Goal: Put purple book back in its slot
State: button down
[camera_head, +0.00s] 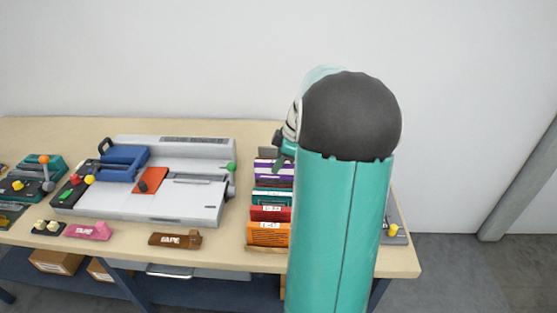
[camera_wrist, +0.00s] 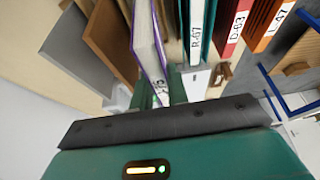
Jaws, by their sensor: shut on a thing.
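The purple book (camera_wrist: 149,40), with a white label on its spine, shows in the wrist view with its spine end between the green fingers of my gripper (camera_wrist: 158,92). My gripper is shut on it. In the head view the purple book (camera_head: 266,170) is in line with the other books at the back of the book rack (camera_head: 262,249).
In the wrist view, teal R-67 (camera_wrist: 196,35), red D-63 (camera_wrist: 238,27) and orange L-47 (camera_wrist: 277,25) books stand to its right. A brown divider (camera_wrist: 108,42) and grey panel (camera_wrist: 75,60) are left. A large grey machine (camera_head: 190,205) stands left of the rack.

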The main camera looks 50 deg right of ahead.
aim_at(274, 186)
jog(key=shift+w+a+f, duration=0.15)
jog(key=shift+w+f, duration=0.15)
jog(key=shift+s+f, duration=0.3)
jog(key=shift+f, duration=2.3)
jog(key=shift+w+f, duration=0.1)
jog(key=shift+f, duration=0.55)
jog(key=c, duration=1.6)
grip_release()
jog(key=shift+c, duration=0.2)
jog(key=shift+v, duration=5.5)
